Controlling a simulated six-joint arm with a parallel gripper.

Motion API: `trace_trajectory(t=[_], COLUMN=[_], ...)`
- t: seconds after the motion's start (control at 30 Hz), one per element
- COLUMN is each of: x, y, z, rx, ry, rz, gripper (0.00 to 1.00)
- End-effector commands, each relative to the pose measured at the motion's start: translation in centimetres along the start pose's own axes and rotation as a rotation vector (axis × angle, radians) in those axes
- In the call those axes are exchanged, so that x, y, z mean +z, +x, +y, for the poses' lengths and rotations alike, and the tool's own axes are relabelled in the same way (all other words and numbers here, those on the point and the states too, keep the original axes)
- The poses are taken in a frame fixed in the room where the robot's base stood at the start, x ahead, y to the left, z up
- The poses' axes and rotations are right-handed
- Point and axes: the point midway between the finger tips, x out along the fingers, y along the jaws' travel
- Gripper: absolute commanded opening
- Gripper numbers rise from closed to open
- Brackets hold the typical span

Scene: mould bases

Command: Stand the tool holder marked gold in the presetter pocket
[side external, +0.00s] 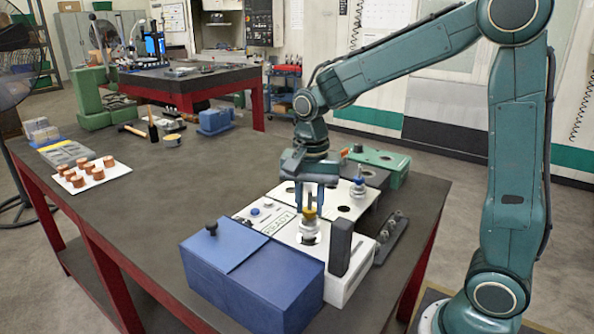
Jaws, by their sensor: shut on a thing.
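The tool holder marked gold (310,229) is upright, its gold top between the fingers of my gripper (310,208). My gripper points straight down and is shut on it. Dark pocket opening shows around the holder's lower end. I cannot tell from this view whether the holder is seated or still a little above. A second tool holder, marked blue (358,189), stands in a white plate with dark holes (333,220) behind and to the right.
A dark grey upright block (340,247) stands on the presetter, close right of the holder. A blue box (252,280) is in front. A green box (380,164) and a dark rail of small parts (391,238) lie to the right.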

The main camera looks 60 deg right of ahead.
Motion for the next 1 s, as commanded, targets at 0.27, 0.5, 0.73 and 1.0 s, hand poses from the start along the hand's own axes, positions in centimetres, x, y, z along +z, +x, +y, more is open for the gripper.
trace_trajectory(t=[0.27,0.5,0.73,1.0], x=[0.0,0.0,0.0,0.0], y=[1.2,1.6,1.6,1.6], z=[0.0,0.0,0.0,0.0], rx=[-0.001,-0.002,-0.002,-0.001], ry=[0.0,0.0,0.0,0.0], rz=[0.0,0.001,0.001,0.0], gripper=[0.0,0.0,0.0,0.51])
